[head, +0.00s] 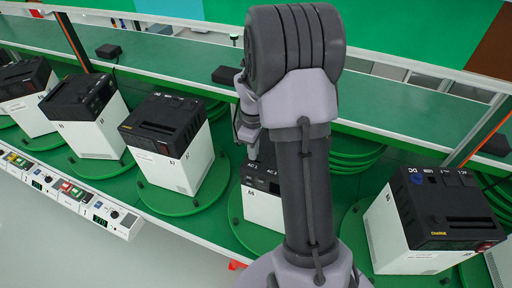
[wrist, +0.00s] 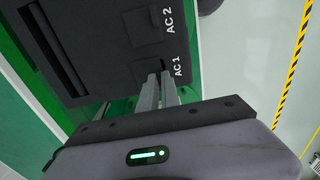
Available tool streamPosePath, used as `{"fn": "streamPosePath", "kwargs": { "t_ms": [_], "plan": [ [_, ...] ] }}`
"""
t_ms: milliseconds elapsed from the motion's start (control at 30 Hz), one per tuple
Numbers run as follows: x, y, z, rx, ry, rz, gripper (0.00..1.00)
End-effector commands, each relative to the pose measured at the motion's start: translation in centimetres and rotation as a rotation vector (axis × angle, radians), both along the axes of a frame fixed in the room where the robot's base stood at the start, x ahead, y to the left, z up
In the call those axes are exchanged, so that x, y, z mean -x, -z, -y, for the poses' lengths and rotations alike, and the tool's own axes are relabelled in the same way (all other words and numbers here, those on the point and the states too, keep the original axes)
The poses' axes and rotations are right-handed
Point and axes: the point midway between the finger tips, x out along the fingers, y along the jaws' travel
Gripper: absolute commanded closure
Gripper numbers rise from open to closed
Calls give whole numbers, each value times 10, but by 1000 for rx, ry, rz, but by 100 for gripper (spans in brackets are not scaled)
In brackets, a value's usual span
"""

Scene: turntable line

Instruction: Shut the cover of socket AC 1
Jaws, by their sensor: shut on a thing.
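The power unit with the AC sockets shows in the wrist view, with its black top (wrist: 100,60) and white AC 1 and AC 2 labels. My gripper (wrist: 160,80) reaches onto this top right beside the AC 1 label. Its two fingers are close together, shut on the small dark cover of socket AC 1 (wrist: 163,68), which they mostly hide. The cover's exact angle cannot be told. The cover of AC 2 (wrist: 143,27) lies flat. In the head view the unit's white body (head: 262,208) is partly hidden behind my arm.
Several similar units stand on green turntables, one close on the left (head: 165,140) and one on the right (head: 435,220). A green shelf (head: 390,110) runs behind them. A control panel strip (head: 70,190) lines the left front. Grey floor (head: 70,255) is open in front.

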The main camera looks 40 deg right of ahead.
Motion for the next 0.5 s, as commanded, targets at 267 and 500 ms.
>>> {"fn": "streamPosePath", "kwargs": {
  "t_ms": [267, 500],
  "plan": [
    [4, 0, -7, -2, 1, -1, 100],
    [4, 0, -7, -2, 1, -1, 71]
  ]
}}
